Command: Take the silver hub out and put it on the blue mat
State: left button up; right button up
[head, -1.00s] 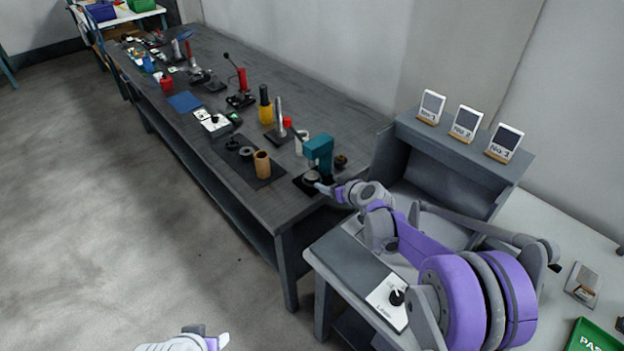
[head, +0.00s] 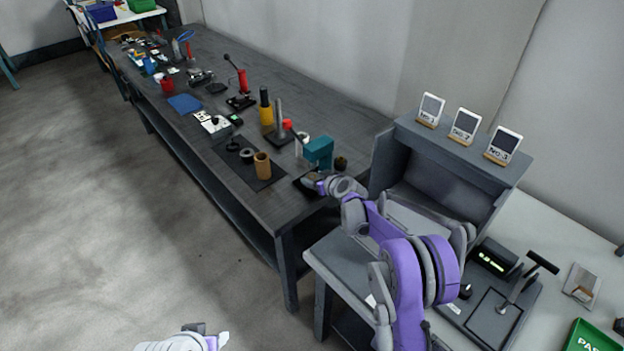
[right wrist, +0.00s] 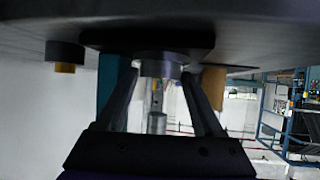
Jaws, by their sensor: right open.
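The teal press (head: 318,150) stands at the near right end of the long dark table. My right gripper (head: 306,185) is at its foot and hides what sits there in the head view. In the right wrist view, which looks upside down, a short round grey part, seemingly the silver hub (right wrist: 160,66), rests against the press's black base plate (right wrist: 150,38). The open fingers of the right gripper (right wrist: 160,76) stand on either side of it; contact cannot be told. A silver cylinder (right wrist: 157,123) is in line with it. The blue mat (head: 185,103) lies flat and empty farther along the table.
A tan cylinder (head: 262,165) and dark rings (head: 246,155) stand on a black mat left of the press.

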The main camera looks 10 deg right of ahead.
grip_shut()
dwell(0.4)
jog(key=shift+r, duration=0.45)
jog(key=r, duration=0.2)
jog(key=shift+s+d+r, duration=0.2)
jog(key=shift+s+r, duration=0.1)
jog(key=shift+s, duration=0.1)
jog(key=s+d, duration=0.2)
jog(key=s, duration=0.3)
jog(key=s+d+b, duration=0.1)
jog(key=s+d, duration=0.1)
jog(key=s, duration=0.3)
jog(key=s+d+b, duration=0.1)
jog(key=s+d, duration=0.2)
jog(key=s, duration=0.2)
jog(key=shift+s, duration=0.25)
